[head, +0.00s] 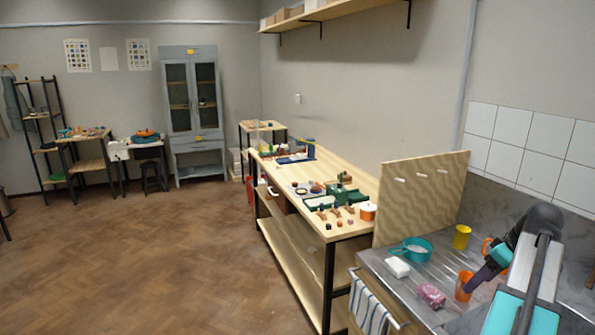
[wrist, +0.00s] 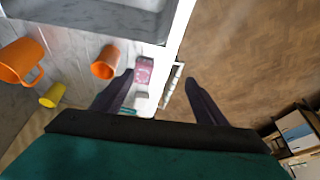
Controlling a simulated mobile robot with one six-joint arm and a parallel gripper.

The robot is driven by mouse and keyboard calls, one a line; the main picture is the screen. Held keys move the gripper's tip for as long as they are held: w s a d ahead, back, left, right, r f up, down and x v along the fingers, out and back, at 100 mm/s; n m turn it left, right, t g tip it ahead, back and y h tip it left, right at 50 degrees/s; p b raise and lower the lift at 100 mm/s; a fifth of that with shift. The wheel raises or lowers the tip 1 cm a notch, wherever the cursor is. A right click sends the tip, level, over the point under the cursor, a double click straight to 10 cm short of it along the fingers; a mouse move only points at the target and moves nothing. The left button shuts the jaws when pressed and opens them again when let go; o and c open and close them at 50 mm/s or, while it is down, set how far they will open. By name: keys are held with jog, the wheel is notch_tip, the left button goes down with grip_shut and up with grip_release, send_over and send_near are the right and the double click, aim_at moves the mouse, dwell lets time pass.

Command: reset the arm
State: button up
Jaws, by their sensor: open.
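My gripper (wrist: 158,80) is open and empty, its two dark fingers spread wide in the wrist view. In the head view my gripper (head: 471,287) is at the lower right, above the metal draining board (head: 385,266) and close to an orange cup (head: 464,287). In the wrist view the orange cup (wrist: 105,62) is left of the fingers. A pink patterned block (wrist: 144,70) shows between the fingers, below them and not gripped. It also lies on the board in the head view (head: 431,294).
A yellow cup (head: 462,237), a teal pan (head: 412,249) and a white block (head: 397,267) are on the board. An orange mug (wrist: 20,62) stands further left in the wrist view. A wooden panel (head: 422,199) separates the board from a workbench (head: 340,222). The floor (head: 150,250) at left is clear.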

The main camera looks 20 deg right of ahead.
jog(key=w+a+f+n+g+y+b, duration=0.1)
jog(key=w+a+f+n+y+b, duration=0.1)
jog(key=w+a+f, duration=0.75)
jog(key=w+a+f+n+g+y+b, duration=0.1)
jog(key=w+a+f+n+g+b, duration=0.1)
jog(key=a+f, duration=1.1)
jog(key=w+a+f+n+g+y+b, duration=0.1)
jog(key=w+a+f+g, duration=0.2)
jog(key=a+f, duration=1)
jog(key=s+a+f+g+b, duration=0.1)
jog(key=s+a+f+g, duration=0.1)
jog(key=s+a+f, duration=0.45)
jog(key=s+a+f+g+b, duration=0.1)
jog(key=s+a+f, duration=0.2)
jog(key=a+f, duration=0.7)
jog(key=s+a+f+m+h+b, duration=0.1)
jog(key=s+a+f+m+h, duration=0.1)
jog(key=s+f, duration=0.4)
jog(key=s+a+f+m+g+h+b, duration=0.1)
jog(key=s+f+m+h, duration=0.1)
jog(key=s+f, duration=0.4)
jog(key=shift+s+a+m+h, duration=0.35)
jog(key=shift+s+m, duration=0.45)
jog(key=shift+s, duration=0.85)
